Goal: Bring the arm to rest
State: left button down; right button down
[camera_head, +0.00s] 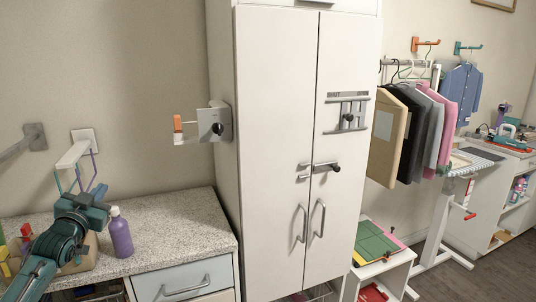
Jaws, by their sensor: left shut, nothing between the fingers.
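My left arm comes in from the lower left, over the near end of the speckled counter (185,235). My left gripper (98,193) is at its end, teal and dark, pointing up toward the wall hook. It is shut and empty. It overlaps the lower part of the coloured hangers (77,178) in the picture; I cannot tell whether it touches them. My right gripper is not in view.
A purple bottle (120,235) stands on the counter just right of my arm. The hangers hang from a white wall hook (72,155). A tall white cabinet (275,130) stands in the middle, doors closed. Clothes (410,125) hang at right. The counter's right part is clear.

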pick_arm(q)
jog(key=s+a+r+y, duration=0.2)
jog(key=a+r, duration=0.3)
jog(key=a, duration=0.1)
jog(key=a+f+g+y, duration=0.3)
jog(key=f, duration=0.2)
jog(key=s+d+f+m+g+h, duration=0.1)
jog(key=s+d+f+h, duration=0.3)
jog(key=d+f, duration=0.65)
jog(key=s+d+f+m+g+h, duration=0.1)
jog(key=s+d+f+h, duration=0.1)
jog(key=s+d+f, duration=0.8)
jog(key=s+d+f+n+g+h, duration=0.1)
jog(key=s+d+f+g, duration=0.1)
jog(key=s+d+f, duration=0.3)
jog(key=s+d+f+n+g+h, duration=0.1)
jog(key=s+d+f, duration=0.5)
jog(key=s+d, duration=0.6)
jog(key=s+h, duration=0.1)
jog(key=s, duration=0.4)
jog(key=shift+n+g, duration=0.3)
jog(key=shift+g, duration=0.1)
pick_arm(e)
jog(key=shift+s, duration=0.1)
pick_arm(q)
jog(key=shift+f, duration=0.1)
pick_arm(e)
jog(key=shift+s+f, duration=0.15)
